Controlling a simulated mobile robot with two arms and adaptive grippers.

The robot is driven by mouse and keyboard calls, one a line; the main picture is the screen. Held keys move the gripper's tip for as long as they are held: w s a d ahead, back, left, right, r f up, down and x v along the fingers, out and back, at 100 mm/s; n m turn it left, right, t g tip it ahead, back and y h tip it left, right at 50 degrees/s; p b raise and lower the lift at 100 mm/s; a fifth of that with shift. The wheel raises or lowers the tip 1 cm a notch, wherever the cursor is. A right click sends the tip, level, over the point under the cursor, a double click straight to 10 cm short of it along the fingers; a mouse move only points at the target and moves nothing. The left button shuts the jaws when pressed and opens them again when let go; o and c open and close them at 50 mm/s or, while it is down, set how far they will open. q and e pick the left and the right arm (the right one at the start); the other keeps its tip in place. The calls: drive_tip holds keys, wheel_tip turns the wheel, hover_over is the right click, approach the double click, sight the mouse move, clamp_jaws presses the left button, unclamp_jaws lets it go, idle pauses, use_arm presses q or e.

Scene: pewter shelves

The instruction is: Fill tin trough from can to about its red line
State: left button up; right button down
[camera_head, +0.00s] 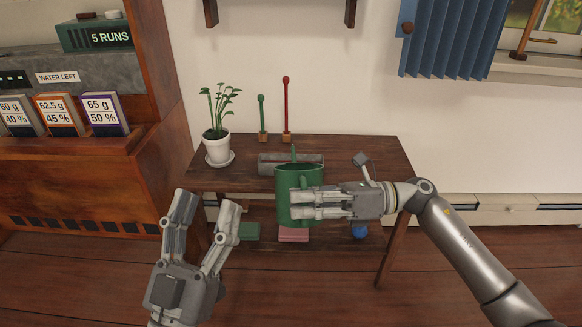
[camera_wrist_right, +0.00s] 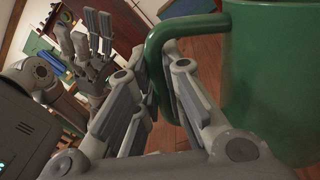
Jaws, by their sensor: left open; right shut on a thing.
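The green can (camera_head: 289,180) is held upright in front of the table by my right gripper (camera_head: 296,204), which is shut on its handle. The right wrist view shows the can (camera_wrist_right: 270,75) close up, with its handle (camera_wrist_right: 158,75) between the fingers. The grey tin trough (camera_head: 268,166) lies on the table behind the can. The can and its spout hide part of it, and I cannot see a red line on it or the water inside. My left gripper (camera_head: 208,201) is open and empty, left of the can and in front of the table.
The dark wooden table (camera_head: 370,150) carries a potted plant (camera_head: 217,147) at left. A green post (camera_head: 262,115) and a taller red post (camera_head: 286,105) stand behind the trough. A green box (camera_head: 249,231), pink block (camera_head: 293,234) and blue ball (camera_head: 359,231) are low beneath.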

use_arm(q)
drive_tip(key=shift+w+f+g, duration=0.3)
drive_tip(key=shift+w, duration=0.05)
use_arm(e)
drive_tip(key=shift+r, duration=0.35)
use_arm(q)
drive_tip(key=shift+w+f, duration=0.1)
drive_tip(key=shift+f, duration=0.05)
drive_tip(key=shift+w+f+g, duration=0.2)
drive_tip(key=shift+f+g, duration=0.05)
drive_tip(key=shift+g, duration=0.05)
use_arm(e)
drive_tip(key=shift+r, duration=0.1)
use_arm(q)
drive_tip(key=shift+w+f+p, duration=0.1)
drive_tip(key=shift+f+p, duration=0.05)
drive_tip(key=shift+p, duration=0.15)
drive_tip(key=shift+f, duration=0.1)
use_arm(e)
drive_tip(key=shift+w+r, duration=0.1)
idle(1.0)
